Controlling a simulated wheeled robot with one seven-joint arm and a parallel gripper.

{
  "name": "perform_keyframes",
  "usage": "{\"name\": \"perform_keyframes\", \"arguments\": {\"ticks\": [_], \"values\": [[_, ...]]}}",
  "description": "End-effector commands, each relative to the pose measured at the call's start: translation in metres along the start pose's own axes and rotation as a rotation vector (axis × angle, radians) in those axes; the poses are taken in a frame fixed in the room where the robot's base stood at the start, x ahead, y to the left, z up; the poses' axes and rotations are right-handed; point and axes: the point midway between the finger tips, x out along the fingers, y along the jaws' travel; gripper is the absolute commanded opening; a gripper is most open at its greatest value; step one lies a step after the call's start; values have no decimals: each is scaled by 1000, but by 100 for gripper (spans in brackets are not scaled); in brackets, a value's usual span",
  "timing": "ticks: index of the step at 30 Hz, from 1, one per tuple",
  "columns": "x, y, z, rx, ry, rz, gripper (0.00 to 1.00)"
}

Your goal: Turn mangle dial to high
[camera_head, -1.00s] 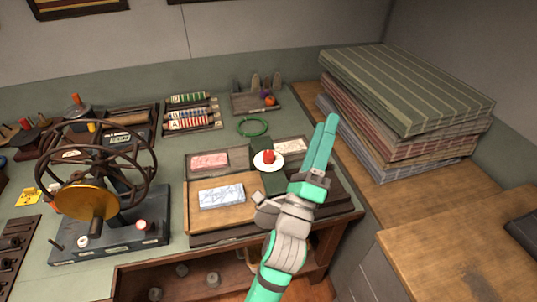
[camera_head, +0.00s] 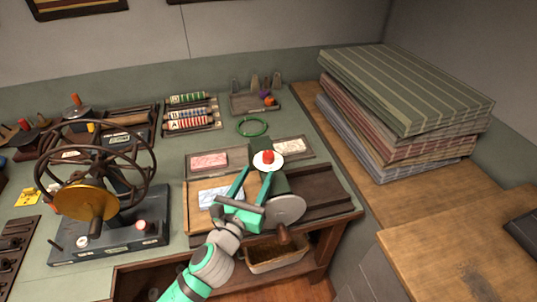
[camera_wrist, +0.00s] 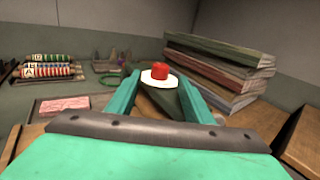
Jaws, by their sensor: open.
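A red knob (camera_head: 267,155) sits on a round white plate (camera_head: 276,163) atop a dark green post on the worktable; it looks like the mangle dial. Any markings on it are too small to read. My gripper (camera_head: 255,174) is open, its two teal fingers apart and pointing toward the knob from the near side. In the wrist view the red knob (camera_wrist: 160,71) and white plate (camera_wrist: 151,79) show between and beyond the fingertips (camera_wrist: 159,82). Nothing is held, and I see no contact with the knob. A pale disc with a wooden handle (camera_head: 284,235) is just right of the gripper.
A pink block (camera_head: 208,161) and a patterned pale block (camera_head: 218,196) lie near the gripper. A wheeled press (camera_head: 95,185) with its own red knob stands left. Stacked striped boards (camera_head: 400,100) rise at the right. A green ring (camera_head: 251,127) lies behind.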

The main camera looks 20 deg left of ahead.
Motion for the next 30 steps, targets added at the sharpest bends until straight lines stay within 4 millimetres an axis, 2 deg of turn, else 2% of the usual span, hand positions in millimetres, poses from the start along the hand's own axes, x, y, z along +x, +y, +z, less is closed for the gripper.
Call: {"name": "perform_keyframes", "arguments": {"ticks": [18,24,30], "values": [[83,-4,1,-4,-2,-6,47],[96,-4,1,-4,-1,-6,47],[99,-3,1,-4,-2,-4,47]]}}
